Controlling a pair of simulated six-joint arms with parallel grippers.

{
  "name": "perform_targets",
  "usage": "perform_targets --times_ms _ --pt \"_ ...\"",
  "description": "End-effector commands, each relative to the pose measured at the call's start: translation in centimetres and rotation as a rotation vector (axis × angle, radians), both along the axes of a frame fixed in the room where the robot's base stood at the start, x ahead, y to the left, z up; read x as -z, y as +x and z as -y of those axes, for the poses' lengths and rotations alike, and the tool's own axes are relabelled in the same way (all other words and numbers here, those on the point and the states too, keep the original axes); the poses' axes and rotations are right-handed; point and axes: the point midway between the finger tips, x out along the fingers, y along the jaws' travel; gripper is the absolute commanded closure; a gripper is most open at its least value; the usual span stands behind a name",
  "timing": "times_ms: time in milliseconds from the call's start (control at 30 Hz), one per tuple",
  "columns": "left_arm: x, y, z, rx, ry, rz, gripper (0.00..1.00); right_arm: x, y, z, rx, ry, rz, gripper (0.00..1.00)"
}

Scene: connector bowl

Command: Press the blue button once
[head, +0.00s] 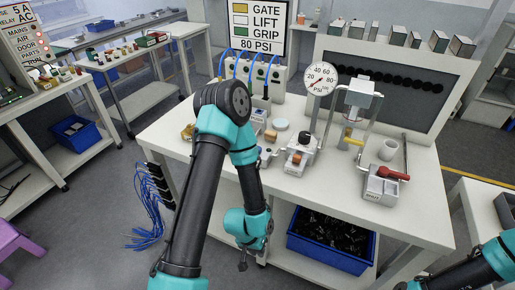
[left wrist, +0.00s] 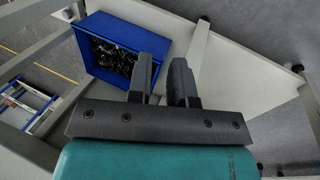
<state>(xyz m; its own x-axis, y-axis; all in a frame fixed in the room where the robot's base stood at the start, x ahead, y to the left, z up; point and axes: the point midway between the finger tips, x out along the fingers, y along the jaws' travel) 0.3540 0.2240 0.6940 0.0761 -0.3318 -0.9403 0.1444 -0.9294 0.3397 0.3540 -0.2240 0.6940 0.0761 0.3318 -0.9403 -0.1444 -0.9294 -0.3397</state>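No blue button can be made out for certain. Small devices stand on the white workbench (head: 405,217), among them a white unit with a black knob and an orange part (head: 299,155). My left arm hides part of the bench's left side. My left gripper (head: 243,264) hangs low in front of the bench, below its top and apart from the devices. In the left wrist view its two fingers (left wrist: 162,82) are apart with nothing between them. My right arm enters at the lower right; its gripper is out of frame.
A blue bin (head: 328,259) of dark parts sits on the lower shelf, right of my left gripper. A pressure gauge (head: 320,80), a clear-walled press (head: 358,105) and a red-handled box (head: 383,187) stand on the bench. Blue cables (head: 152,210) hang at its left.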

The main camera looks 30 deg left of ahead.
Motion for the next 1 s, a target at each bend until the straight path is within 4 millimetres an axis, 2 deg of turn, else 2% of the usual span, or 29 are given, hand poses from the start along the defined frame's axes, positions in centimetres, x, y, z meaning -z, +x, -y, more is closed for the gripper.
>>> perform_targets --times_ms 33,200,1000 --pt "0.00 0.00 0.00 0.000 0.000 0.000 0.85 0.00 0.00 0.00 0.000 0.000 0.000 0.57" --pt "0.00 0.00 0.00 0.000 0.000 0.000 1.00 0.00 0.00 0.00 0.000 0.000 0.000 0.57" --pt "0.00 0.00 0.00 0.000 0.000 0.000 1.00 0.00 0.00 0.00 0.000 0.000 0.000 0.57"
